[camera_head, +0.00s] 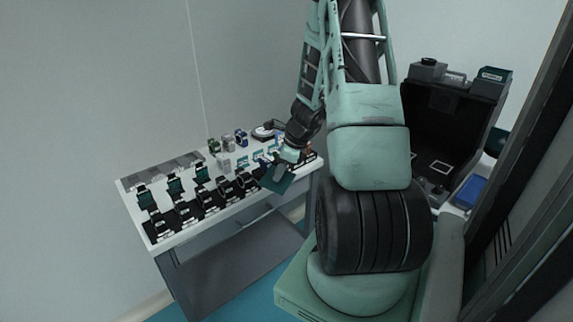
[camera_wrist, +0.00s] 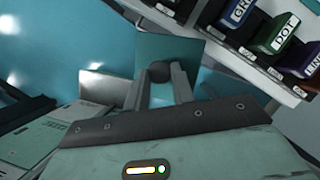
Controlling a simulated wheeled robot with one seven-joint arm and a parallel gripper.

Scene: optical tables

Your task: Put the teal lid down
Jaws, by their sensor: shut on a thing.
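The teal lid (camera_wrist: 180,50) is a flat square plate with a dark round knob. My gripper (camera_wrist: 160,80) is shut on the knob, with the lid beyond the fingertips in the wrist view. In the head view the lid (camera_head: 277,179) hangs tilted at the front edge of the white table (camera_head: 217,206), beside my gripper (camera_head: 286,160). The wrist view shows blue floor behind the lid, with the table edge to its upper right. The lid's far face is hidden.
The table bears a row of black devices (camera_head: 183,213) along its front and small coloured boxes (camera_head: 228,139) at the back. Labelled boxes, one dark green (camera_wrist: 283,34), stand near the table edge in the wrist view. A black machine (camera_head: 447,125) stands at right.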

